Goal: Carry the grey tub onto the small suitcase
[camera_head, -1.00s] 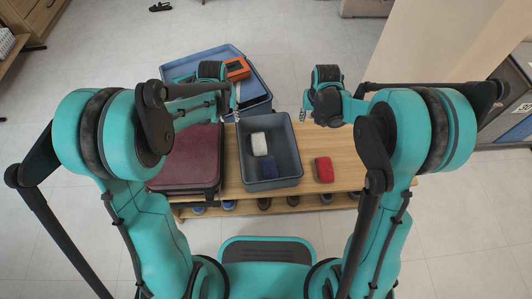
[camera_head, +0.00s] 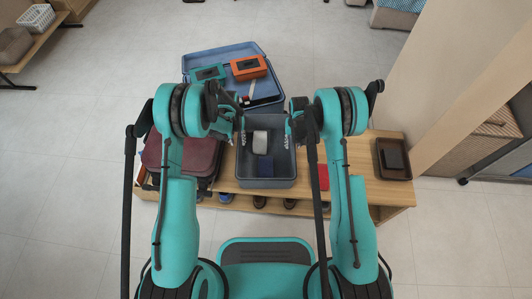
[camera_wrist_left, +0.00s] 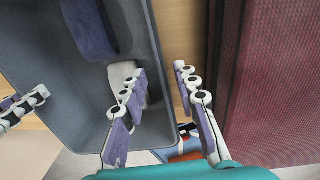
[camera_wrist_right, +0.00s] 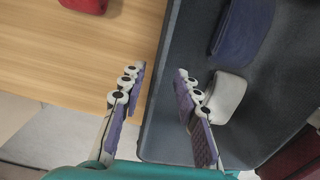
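The grey tub (camera_head: 266,184) stands on the wooden bench, holding a white folded item (camera_head: 260,142) and a navy one (camera_head: 265,166). The maroon suitcase (camera_head: 204,157), the smaller of two, lies shut just left of it, partly behind my arm. My left gripper (camera_wrist_left: 160,92) is open with its fingers either side of the tub's left wall (camera_wrist_left: 158,62), one inside and one outside. My right gripper (camera_wrist_right: 160,88) is open and straddles the right wall (camera_wrist_right: 163,85) likewise. Neither gripper is closed on the rim.
A larger blue open suitcase (camera_head: 222,54) behind the tub holds an orange box (camera_head: 248,67) and a teal box (camera_head: 207,72). A red item (camera_head: 323,178) lies right of the tub, partly hidden by my right arm. A brown tray (camera_head: 393,159) sits at the bench's right end.

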